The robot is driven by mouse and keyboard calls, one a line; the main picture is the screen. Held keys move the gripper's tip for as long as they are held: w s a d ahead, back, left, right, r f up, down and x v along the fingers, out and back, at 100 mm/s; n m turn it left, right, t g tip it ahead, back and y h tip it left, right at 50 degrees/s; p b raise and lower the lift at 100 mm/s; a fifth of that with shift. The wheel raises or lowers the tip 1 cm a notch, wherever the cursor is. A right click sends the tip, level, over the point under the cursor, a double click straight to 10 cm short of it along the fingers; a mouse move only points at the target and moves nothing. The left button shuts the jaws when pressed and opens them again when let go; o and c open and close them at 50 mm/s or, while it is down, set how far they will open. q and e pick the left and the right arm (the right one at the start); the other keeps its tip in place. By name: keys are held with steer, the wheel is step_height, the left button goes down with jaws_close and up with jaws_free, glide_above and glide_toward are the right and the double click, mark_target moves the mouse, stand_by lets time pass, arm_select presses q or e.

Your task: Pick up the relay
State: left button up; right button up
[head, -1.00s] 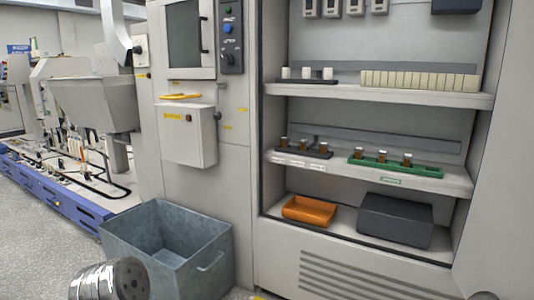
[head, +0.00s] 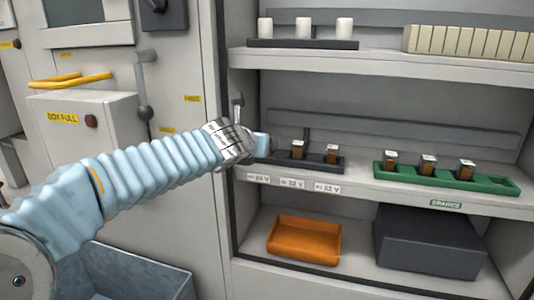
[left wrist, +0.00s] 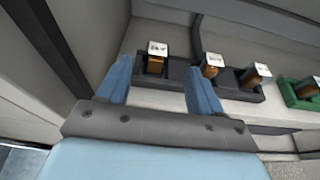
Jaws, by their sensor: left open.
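My left gripper (head: 263,145) reaches from the left to the left end of a dark tray (head: 316,163) on the middle shelf. In the left wrist view the gripper (left wrist: 158,68) is open, with its blue fingers apart. A brown relay with a pale top (left wrist: 156,58) stands upright in the tray, beyond and between the fingertips. I cannot tell whether the fingers touch it. In the head view my gripper hides this relay. Two more relays, a middle one (head: 298,150) and a right one (head: 332,154), stand in the same tray. My right gripper is not in view.
A green tray (head: 400,180) marked SPARES holds three relays to the right. An orange bin (head: 304,240) and a dark box (head: 425,243) sit on the shelf below. The upper shelf (head: 380,65) overhangs. The cabinet's side wall is close left of my gripper.

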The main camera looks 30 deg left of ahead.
arm_select(q)
steer(key=x, duration=0.9)
steer(key=shift+w+a+b, duration=0.2)
steer(key=shift+b, duration=0.2)
steer(key=c, duration=1.1)
steer(key=shift+r, duration=0.1)
steer(key=shift+r, duration=0.1)
